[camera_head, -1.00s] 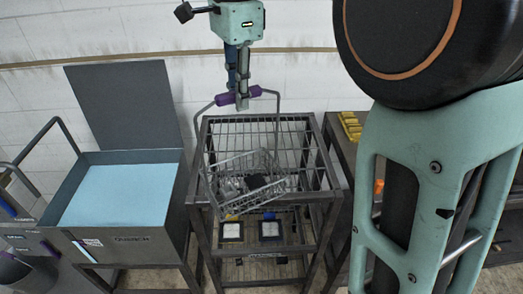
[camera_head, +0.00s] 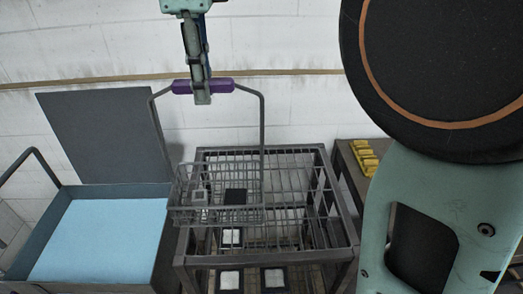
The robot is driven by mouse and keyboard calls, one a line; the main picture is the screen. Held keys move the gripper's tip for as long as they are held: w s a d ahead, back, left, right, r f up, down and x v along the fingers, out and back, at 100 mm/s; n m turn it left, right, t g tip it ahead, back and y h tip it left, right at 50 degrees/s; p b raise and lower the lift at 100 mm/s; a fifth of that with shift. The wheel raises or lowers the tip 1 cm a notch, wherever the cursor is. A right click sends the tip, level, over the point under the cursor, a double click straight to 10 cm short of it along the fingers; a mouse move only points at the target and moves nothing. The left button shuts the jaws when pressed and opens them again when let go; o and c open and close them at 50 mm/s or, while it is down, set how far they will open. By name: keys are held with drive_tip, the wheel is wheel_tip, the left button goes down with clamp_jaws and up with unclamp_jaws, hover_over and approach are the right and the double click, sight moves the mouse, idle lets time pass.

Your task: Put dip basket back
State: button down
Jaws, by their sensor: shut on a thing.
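My gripper (camera_head: 202,92) is shut on the purple grip (camera_head: 218,86) of the dip basket's tall wire handle, at the upper middle of the head view. The wire dip basket (camera_head: 183,212) hangs below it, roughly level, over the left part of the barred rack (camera_head: 335,256). Inside the basket lie a black block (camera_head: 236,196) and a small grey block (camera_head: 199,196). Whether the basket's underside touches the rack bars cannot be told.
A grey tank (camera_head: 159,235) of light blue liquid (camera_head: 95,240) stands to the left, its lid (camera_head: 100,138) raised. White square pieces (camera_head: 274,278) lie on the rack's lower level. A side table with yellow pieces (camera_head: 364,155) is at right.

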drive_tip(key=w+d+f, duration=0.8)
drive_tip(key=d+f, duration=0.3)
drive_tip(key=f, duration=0.1)
drive_tip(key=shift+w+f, duration=0.15)
drive_tip(key=shift+f, duration=0.25)
drive_tip(key=c, duration=2.2)
unclamp_jaws()
drive_tip(key=shift+f, duration=0.15)
drive_tip(key=o, duration=0.3)
drive_tip(key=shift+d, duration=0.1)
wheel_tip(320, 180, up, 12)
drive_tip(key=shift+r+p, duration=0.1)
drive_tip(key=shift+p, duration=0.65)
